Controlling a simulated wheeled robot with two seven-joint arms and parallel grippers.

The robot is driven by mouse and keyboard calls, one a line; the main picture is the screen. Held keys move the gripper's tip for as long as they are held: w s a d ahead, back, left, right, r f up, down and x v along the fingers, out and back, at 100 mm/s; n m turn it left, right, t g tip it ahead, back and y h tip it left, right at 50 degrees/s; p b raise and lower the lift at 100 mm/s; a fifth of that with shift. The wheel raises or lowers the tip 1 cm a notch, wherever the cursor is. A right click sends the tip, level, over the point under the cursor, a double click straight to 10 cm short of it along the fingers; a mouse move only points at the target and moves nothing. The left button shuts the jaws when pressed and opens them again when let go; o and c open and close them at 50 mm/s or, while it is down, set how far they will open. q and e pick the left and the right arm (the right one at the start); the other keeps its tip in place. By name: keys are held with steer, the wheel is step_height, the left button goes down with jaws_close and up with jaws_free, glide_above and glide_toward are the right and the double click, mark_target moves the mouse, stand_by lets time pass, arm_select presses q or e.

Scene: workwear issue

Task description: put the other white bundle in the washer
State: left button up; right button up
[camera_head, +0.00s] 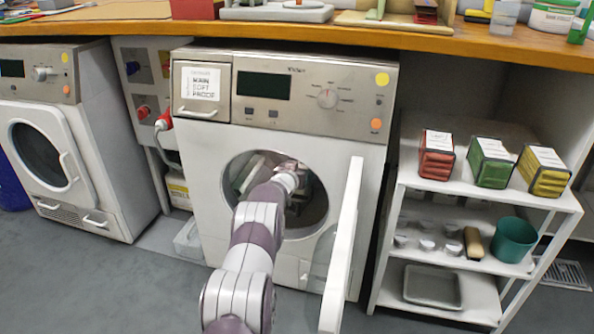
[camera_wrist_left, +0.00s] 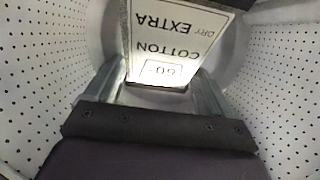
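The washer (camera_head: 285,125) has its round door (camera_head: 342,250) swung open to the right. My left arm reaches through the opening, and my left gripper (camera_head: 298,180) is inside the drum. In the left wrist view, the fingers of my left gripper (camera_wrist_left: 160,85) are apart. A white-labelled bundle (camera_wrist_left: 170,45) lies between and above them, its print upside down. I cannot tell whether both fingers touch it. A pale slab-like thing (camera_head: 250,174) shows tilted in the left of the drum, partly hidden. My right gripper is not in view.
A shelf unit (camera_head: 480,193) at the right holds red (camera_head: 437,157), green (camera_head: 489,164) and yellow (camera_head: 543,173) bundles, with a teal pot (camera_head: 513,240) below. Another machine (camera_head: 50,150) with a shut door stands at the left. A wooden counter (camera_head: 300,34) runs above.

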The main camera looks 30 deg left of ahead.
arm_select(q)
steer(key=shift+o, duration=1)
steer(key=shift+s, duration=0.15)
steer(key=shift+s+d+r+p, duration=0.1)
steer(key=shift+s+r+p, duration=0.1)
steer(key=shift+s+p, duration=0.1)
steer(key=p+v, duration=0.6)
steer(key=v, duration=0.5)
steer(key=shift+s, duration=0.35)
